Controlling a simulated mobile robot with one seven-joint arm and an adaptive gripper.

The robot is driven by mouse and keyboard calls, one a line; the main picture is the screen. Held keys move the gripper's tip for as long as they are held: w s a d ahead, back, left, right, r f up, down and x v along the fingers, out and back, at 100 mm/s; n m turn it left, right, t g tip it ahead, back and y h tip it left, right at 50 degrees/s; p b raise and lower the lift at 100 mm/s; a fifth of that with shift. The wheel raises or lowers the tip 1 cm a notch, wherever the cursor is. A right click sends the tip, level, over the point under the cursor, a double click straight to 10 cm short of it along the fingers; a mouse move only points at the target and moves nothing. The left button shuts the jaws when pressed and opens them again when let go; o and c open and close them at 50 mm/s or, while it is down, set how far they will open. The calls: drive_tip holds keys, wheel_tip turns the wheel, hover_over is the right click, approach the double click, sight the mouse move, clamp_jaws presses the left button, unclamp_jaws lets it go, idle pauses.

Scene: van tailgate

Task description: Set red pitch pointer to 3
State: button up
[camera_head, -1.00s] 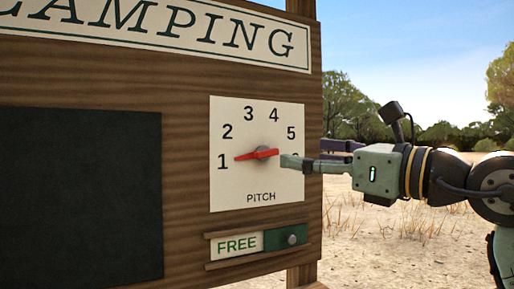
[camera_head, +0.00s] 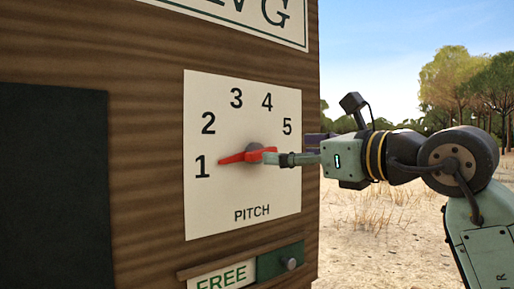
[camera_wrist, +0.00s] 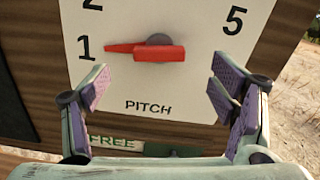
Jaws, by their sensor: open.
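The red pitch pointer (camera_head: 246,156) is mounted on a white dial plate (camera_head: 243,190) marked PITCH with numbers around it. Its narrow tip points left at the 1. In the wrist view the pointer (camera_wrist: 150,52) lies level over a grey hub (camera_wrist: 159,40), its blunt end to the right. My gripper (camera_head: 283,158) is at the right of the pointer in the head view, close to its blunt end. In the wrist view my gripper (camera_wrist: 155,92) has its two purple-padded fingers wide apart, below and either side of the pointer, with nothing between them. Contact with the pointer cannot be told.
The dial is on a brown wooden board (camera_head: 150,150). Below it is a FREE sign with a green slider (camera_head: 280,262) and a small knob. A dark panel (camera_head: 50,190) is at the left. Open sandy ground lies to the right.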

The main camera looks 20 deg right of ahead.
sight(265, 151)
drive_tip(key=p+x, duration=0.2)
drive_tip(key=x, duration=0.5)
drive_tip(key=shift+w+a+r+p, duration=0.1)
drive_tip(key=shift+w+a+p, duration=0.05)
drive_tip(key=shift+w+p, duration=0.15)
drive_tip(key=shift+w+a, duration=0.25)
drive_tip(key=shift+w, duration=0.35)
drive_tip(key=shift+c, duration=0.3)
drive_tip(key=shift+s, duration=0.1)
drive_tip(key=c, duration=1.7)
